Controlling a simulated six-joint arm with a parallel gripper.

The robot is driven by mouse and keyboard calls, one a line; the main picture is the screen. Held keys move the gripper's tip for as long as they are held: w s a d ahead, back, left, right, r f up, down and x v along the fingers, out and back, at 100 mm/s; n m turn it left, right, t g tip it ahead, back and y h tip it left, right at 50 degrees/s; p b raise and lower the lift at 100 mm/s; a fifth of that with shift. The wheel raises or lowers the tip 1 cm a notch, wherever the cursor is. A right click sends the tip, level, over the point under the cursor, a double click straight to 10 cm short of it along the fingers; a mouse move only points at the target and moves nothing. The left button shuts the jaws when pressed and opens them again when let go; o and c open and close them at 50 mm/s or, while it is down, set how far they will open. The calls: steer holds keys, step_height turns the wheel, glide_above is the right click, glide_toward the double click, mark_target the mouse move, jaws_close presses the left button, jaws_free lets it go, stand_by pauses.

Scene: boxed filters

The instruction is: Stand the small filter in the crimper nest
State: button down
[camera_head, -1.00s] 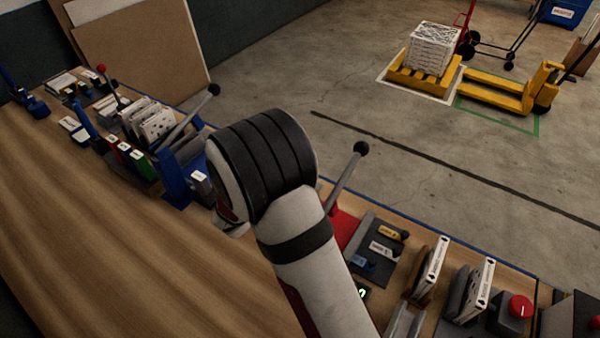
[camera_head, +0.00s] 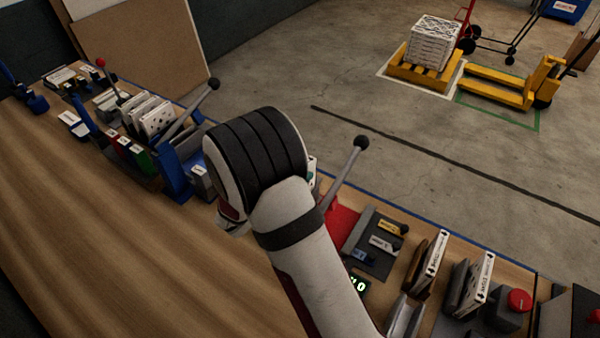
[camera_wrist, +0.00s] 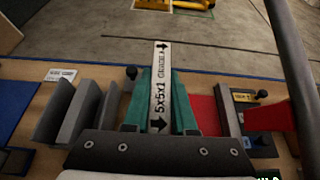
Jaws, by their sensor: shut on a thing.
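The small filter (camera_wrist: 160,85) is a thin white panel marked 5x5x1, seen edge-on in the wrist view. My gripper (camera_wrist: 160,112) is shut on it, with a green finger on each side. The filter points away from the camera and looks upright. The red base (camera_wrist: 206,115), apparently the crimper, lies just right of the fingers in the wrist view. It also shows beside my arm in the head view (camera_head: 341,218), with its grey lever (camera_head: 345,172) raised. My arm hides the filter's lower end and any nest, so I cannot tell whether they touch.
Grey upright plates (camera_wrist: 74,110) stand close to the left of my fingers. The lever (camera_wrist: 288,60) rises close on the right in the wrist view. A dark tray with small labelled blocks (camera_head: 382,243) lies right of the red base. The bench's front is clear.

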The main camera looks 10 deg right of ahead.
steer(key=shift+f, duration=0.8)
steer(key=shift+f, duration=0.45)
steer(key=shift+f, duration=0.6)
steer(key=c, duration=0.7)
jaws_free()
steer(key=shift+o, duration=0.2)
